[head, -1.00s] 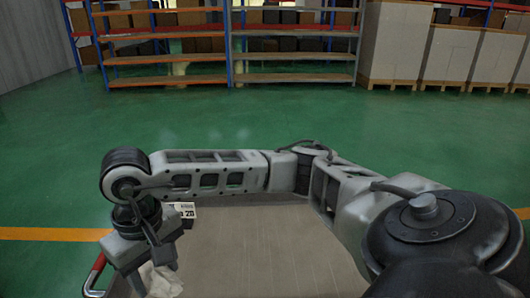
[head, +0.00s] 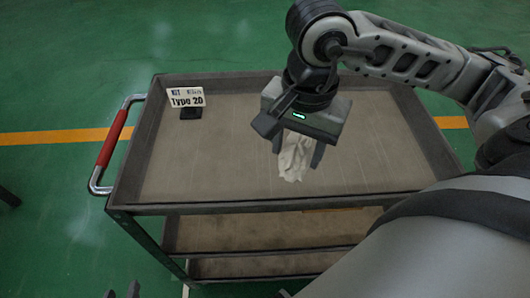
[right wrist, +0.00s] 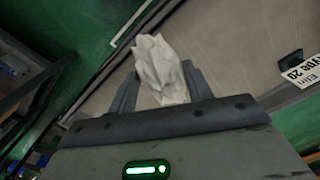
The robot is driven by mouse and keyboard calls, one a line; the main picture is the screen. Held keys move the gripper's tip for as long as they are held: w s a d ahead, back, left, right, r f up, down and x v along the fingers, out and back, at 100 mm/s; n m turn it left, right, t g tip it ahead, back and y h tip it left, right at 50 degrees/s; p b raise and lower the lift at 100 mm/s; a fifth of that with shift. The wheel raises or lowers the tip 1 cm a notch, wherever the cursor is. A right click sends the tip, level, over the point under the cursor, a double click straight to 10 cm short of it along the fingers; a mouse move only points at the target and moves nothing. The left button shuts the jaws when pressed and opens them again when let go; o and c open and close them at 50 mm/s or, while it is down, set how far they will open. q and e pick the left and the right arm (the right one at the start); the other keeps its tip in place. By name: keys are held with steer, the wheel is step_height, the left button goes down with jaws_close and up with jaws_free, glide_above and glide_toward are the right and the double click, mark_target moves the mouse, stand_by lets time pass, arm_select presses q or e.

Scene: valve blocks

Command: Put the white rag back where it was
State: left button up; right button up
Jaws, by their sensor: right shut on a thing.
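The white rag (head: 295,158) hangs crumpled from my right gripper (head: 298,152), which is shut on it. The gripper points down over the cart's top tray (head: 225,172), right of its middle. I cannot tell exactly how far the rag is above the tray. In the right wrist view the rag (right wrist: 161,70) stands out between the two fingers of the right gripper (right wrist: 160,88). My left gripper (head: 122,291) shows only its fingertips at the bottom edge, apart and with nothing between them, left of the cart.
A sign reading "Type 20" (head: 187,97) stands on a black base at the tray's back left. The tray has a raised dark rim (head: 270,208). A red-gripped handle (head: 112,138) sticks out at the left. Most of the tray is bare. Lower shelves (head: 230,233) show below.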

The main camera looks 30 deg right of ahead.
steer(key=shift+s+d+f+m, duration=0.15)
steer(key=shift+s+f+m, duration=0.05)
steer(key=shift+m, duration=0.2)
steer(key=w+d+f+p, duration=0.1)
steer(key=w+f, duration=0.3)
steer(key=w, duration=0.5)
glide_above(263, 153)
steer(key=f, duration=0.5)
steer(key=shift+s, duration=0.4)
steer(key=shift+w+f, duration=0.3)
steer(key=shift+f, duration=0.05)
step_height(263, 153, down, 3)
steer(key=shift+f, duration=0.1)
